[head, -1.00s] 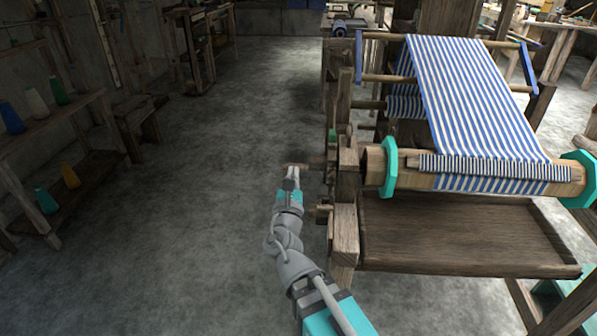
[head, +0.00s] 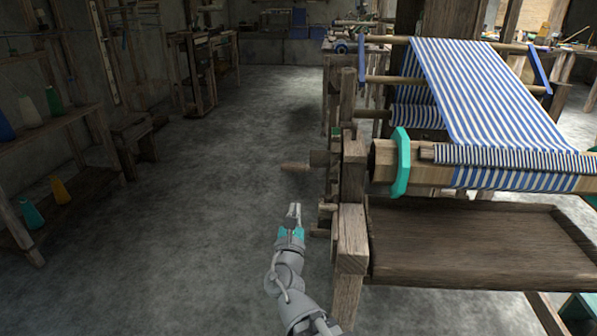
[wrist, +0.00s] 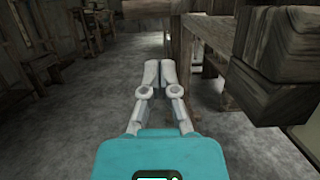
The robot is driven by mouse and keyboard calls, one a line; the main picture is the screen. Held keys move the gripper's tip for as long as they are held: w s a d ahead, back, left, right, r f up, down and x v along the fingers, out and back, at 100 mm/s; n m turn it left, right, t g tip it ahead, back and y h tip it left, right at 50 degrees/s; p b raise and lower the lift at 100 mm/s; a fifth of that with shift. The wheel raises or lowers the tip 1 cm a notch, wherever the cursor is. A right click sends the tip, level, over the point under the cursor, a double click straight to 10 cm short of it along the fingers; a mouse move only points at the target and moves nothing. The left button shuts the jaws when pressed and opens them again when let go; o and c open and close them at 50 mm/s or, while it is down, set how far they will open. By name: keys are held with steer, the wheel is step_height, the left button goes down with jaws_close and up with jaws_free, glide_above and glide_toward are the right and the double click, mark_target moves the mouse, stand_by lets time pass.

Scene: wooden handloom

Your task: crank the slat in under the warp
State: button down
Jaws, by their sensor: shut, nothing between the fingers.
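The striped blue-and-white warp (head: 490,90) runs down to a wooden roller (head: 385,165) with a teal end plate (head: 402,162). The handle is not clear in the wrist view.
The loom post (head: 351,240) and a wooden tray (head: 480,240) stand right of my gripper. In the wrist view a thick wooden beam (wrist: 285,45) is close at the right. The floor (head: 190,220) to the left is clear, up to a shelf (head: 60,200) with spools.

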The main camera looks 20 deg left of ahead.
mark_target(300, 165)
stand_by(0.3)
steer(key=p+x, duration=0.2)
steer(key=x, duration=0.2)
steer(key=r+p+x, duration=0.1)
steer(key=p+x, duration=0.1)
steer(key=x, duration=0.2)
steer(key=r+p+x, duration=0.1)
steer(key=p+x, duration=0.1)
steer(key=x, duration=0.2)
steer(key=shift+s+r, duration=0.1)
steer(key=shift+r+p, duration=0.3)
steer(key=shift+p, duration=0.05)
steer(key=shift+r, duration=0.1)
steer(key=shift+w+a+r+p, duration=0.1)
steer(key=shift+w+r+p, duration=0.3)
steer(key=shift+r+p, duration=0.2)
steer(key=shift+w+a+r+p, duration=0.1)
steer(key=shift+w+r+p, duration=0.25)
steer(key=shift+r+p, duration=0.25)
steer(key=shift+f+b, duration=0.2)
steer(key=shift+b, duration=0.1)
